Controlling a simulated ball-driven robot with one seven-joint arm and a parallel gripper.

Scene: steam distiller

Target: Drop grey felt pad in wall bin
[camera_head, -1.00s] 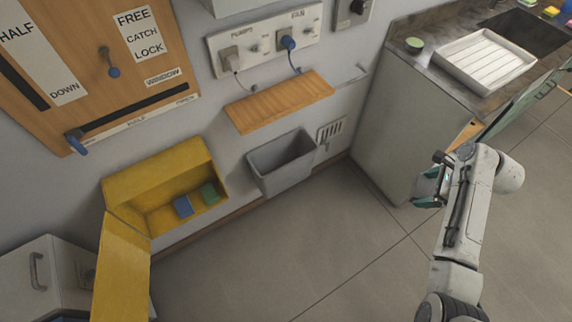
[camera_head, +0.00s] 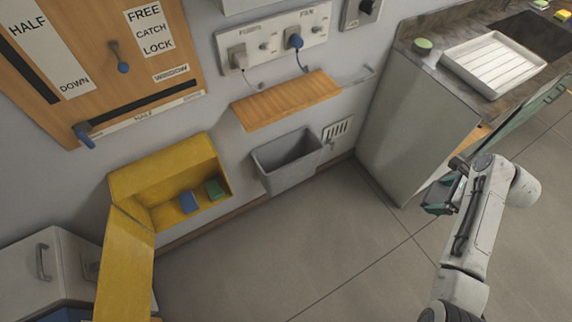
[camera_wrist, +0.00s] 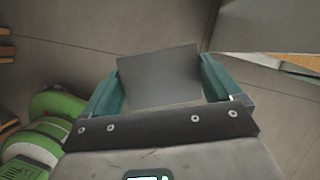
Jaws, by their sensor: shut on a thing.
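The grey felt pad (camera_wrist: 158,82) is a flat dark grey square in the wrist view. It is held between the two teal fingers of my gripper (camera_wrist: 161,68). In the head view my gripper (camera_head: 439,197) is at the right, in front of the grey cabinet side, and the pad cannot be made out there. The wall bin (camera_head: 289,176) is a grey open-topped bin on the wall below a wooden shelf. It is well to the left of my gripper. The visible part of its inside looks empty.
A yellow open box (camera_head: 160,174) on the wall holds a blue block (camera_head: 188,202) and a green block (camera_head: 214,189). A wooden shelf (camera_head: 286,100) sits above the bin. A cabinet (camera_head: 415,130) with a white tray (camera_head: 462,75) stands right. The floor between is clear.

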